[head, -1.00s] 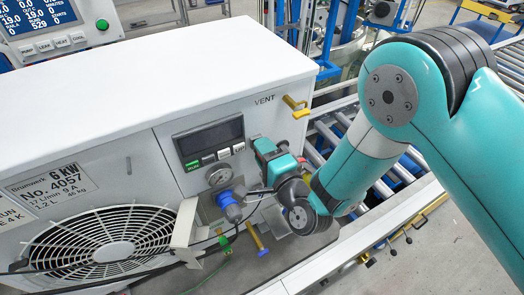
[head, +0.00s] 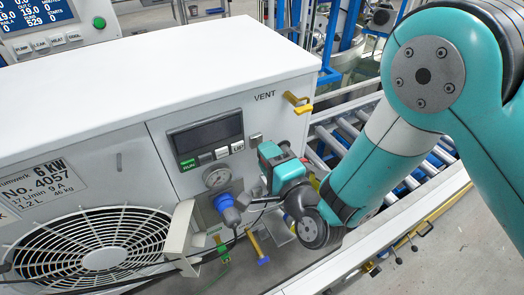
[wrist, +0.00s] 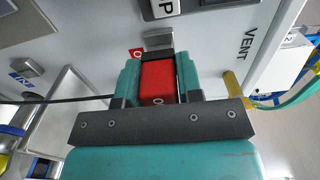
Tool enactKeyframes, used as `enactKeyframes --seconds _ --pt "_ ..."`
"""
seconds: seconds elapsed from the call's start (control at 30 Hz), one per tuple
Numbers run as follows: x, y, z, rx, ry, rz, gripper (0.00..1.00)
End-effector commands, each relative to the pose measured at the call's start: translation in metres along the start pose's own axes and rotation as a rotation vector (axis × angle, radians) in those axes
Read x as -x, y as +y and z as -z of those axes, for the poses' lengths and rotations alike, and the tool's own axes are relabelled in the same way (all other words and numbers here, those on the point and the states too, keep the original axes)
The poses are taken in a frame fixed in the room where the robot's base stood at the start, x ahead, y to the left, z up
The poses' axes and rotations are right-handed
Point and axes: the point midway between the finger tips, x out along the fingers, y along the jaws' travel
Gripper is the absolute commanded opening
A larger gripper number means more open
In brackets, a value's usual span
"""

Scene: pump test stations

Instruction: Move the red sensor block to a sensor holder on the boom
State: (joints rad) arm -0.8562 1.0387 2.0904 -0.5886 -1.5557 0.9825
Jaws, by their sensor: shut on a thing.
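My gripper (wrist: 158,76) has its teal fingers on both sides of the red sensor block (wrist: 157,84) in the wrist view, shut on it. A dark cap shows at the block's far end.
A roller conveyor (head: 345,140) lies right.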

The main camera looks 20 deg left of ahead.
Motion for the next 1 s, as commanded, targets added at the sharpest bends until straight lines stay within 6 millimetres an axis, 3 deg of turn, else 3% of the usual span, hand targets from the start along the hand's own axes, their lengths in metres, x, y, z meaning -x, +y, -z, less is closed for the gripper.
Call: enactKeyframes --seconds 1.0 --pt "0.026 0.002 0.000 0.001 0.000 0.002 0.00"
